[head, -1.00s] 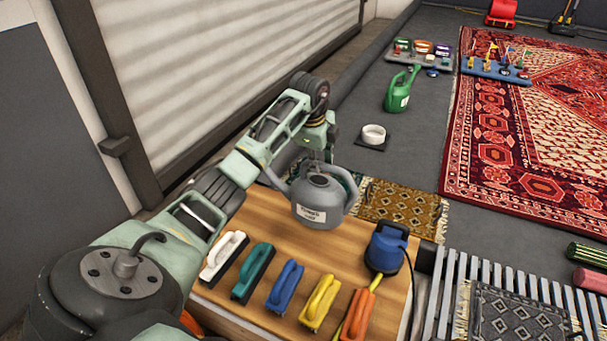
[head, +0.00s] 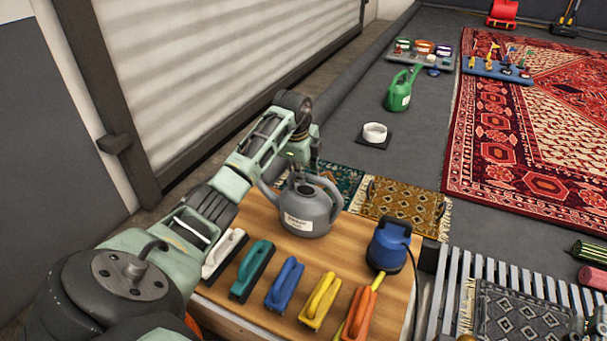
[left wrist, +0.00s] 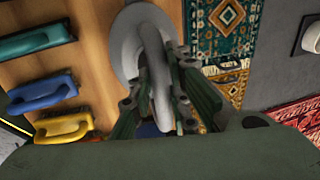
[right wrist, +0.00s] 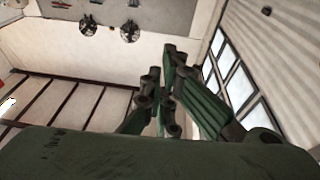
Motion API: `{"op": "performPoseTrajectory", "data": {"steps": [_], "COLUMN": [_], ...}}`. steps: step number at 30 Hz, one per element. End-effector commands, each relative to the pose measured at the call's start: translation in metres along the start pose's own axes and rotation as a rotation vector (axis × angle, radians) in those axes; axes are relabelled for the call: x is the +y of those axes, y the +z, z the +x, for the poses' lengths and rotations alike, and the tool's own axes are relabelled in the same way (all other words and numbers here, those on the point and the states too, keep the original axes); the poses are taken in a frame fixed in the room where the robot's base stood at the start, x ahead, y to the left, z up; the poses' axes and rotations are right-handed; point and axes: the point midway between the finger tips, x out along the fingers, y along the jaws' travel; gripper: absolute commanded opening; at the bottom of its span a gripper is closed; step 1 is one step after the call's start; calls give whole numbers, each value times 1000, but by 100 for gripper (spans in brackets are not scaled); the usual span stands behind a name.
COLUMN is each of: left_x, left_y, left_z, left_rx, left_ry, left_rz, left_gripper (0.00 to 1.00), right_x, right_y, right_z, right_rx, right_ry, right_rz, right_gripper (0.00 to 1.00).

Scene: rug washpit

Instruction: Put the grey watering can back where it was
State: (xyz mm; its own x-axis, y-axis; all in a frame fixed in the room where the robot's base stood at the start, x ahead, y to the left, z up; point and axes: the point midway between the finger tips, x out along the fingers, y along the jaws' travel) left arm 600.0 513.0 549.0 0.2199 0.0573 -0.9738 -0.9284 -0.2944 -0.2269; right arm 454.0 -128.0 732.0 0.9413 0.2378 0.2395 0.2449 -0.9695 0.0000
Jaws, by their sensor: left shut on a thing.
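The grey watering can (head: 308,214) with a white label is at the back of the wooden bench top (head: 225,290), nearly upright. I cannot tell if its base touches the wood. My left gripper (head: 303,172) is above it, shut on its handle. In the left wrist view the can (left wrist: 128,45) shows beyond the left gripper (left wrist: 158,100), its grey handle between the fingers. My right gripper (right wrist: 161,100) shows only in the right wrist view, empty, fingers close together, facing the ceiling and windows.
A row of coloured brushes, with a blue one (head: 285,284) in the middle, lines the bench front. A blue corded tool (head: 388,246) stands at its right. Small rugs (head: 402,205) lie behind. A green watering can (head: 399,94) and white bowl (head: 375,132) are on the floor.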

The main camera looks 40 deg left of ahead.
Motion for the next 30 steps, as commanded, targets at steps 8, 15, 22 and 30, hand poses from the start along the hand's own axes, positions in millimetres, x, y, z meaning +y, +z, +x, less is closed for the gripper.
{"op": "performPoseTrajectory", "data": {"steps": [8,15,22,30], "left_x": [-2,0,0,-1], "left_y": [0,0,0,1], "left_z": [-2,1,1,-11], "left_rx": [1,0,0,-1], "left_ry": [-5,0,0,-1], "left_rz": [-1,-1,-1,-1], "left_gripper": [0,34,35,35], "right_x": [0,0,0,2], "right_y": [-1,0,0,12], "right_z": [0,0,0,-1], "right_rx": [0,-2,-3,-71], "right_ry": [0,0,1,3], "right_rz": [0,0,0,-1], "right_gripper": [0,0,0,0]}}
